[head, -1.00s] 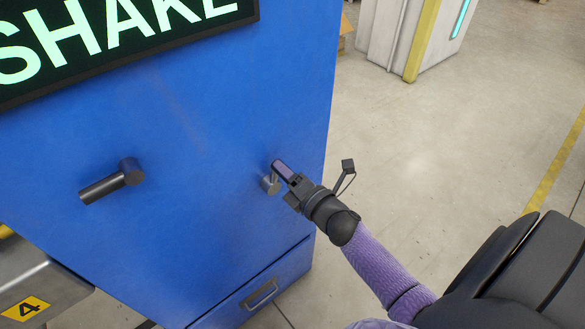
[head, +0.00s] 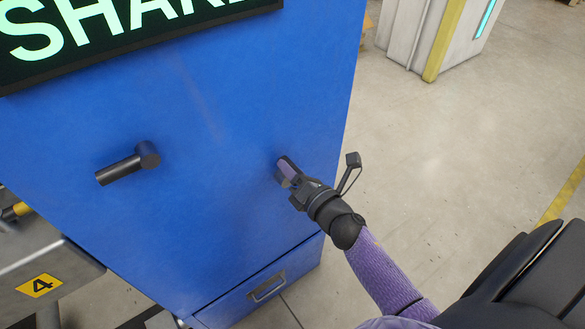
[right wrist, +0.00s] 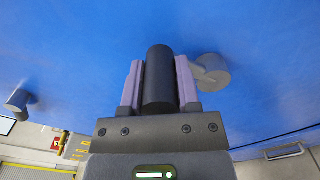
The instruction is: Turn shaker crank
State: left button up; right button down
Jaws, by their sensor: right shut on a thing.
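The blue shaker cabinet (head: 230,120) stands in front of me under a SHAKE sign (head: 100,30). My right gripper (head: 287,170) is at its front face, on the right-hand crank. In the right wrist view the dark crank handle (right wrist: 159,78) lies between the two purple-lined fingers, which are shut on it. The crank's grey hub (right wrist: 212,72) shows just right of the fingers. In the head view the gripper mostly hides this crank. A second, dark crank (head: 128,163) on the left of the face is free. My left gripper is not in view.
A drawer with a metal handle (head: 267,288) is low on the cabinet. A pale cabinet with a yellow edge (head: 433,40) stands behind. The floor on the right is clear.

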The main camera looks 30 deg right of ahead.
jog(key=shift+f, duration=0.1)
jog(key=shift+c, duration=1.6)
grip_release()
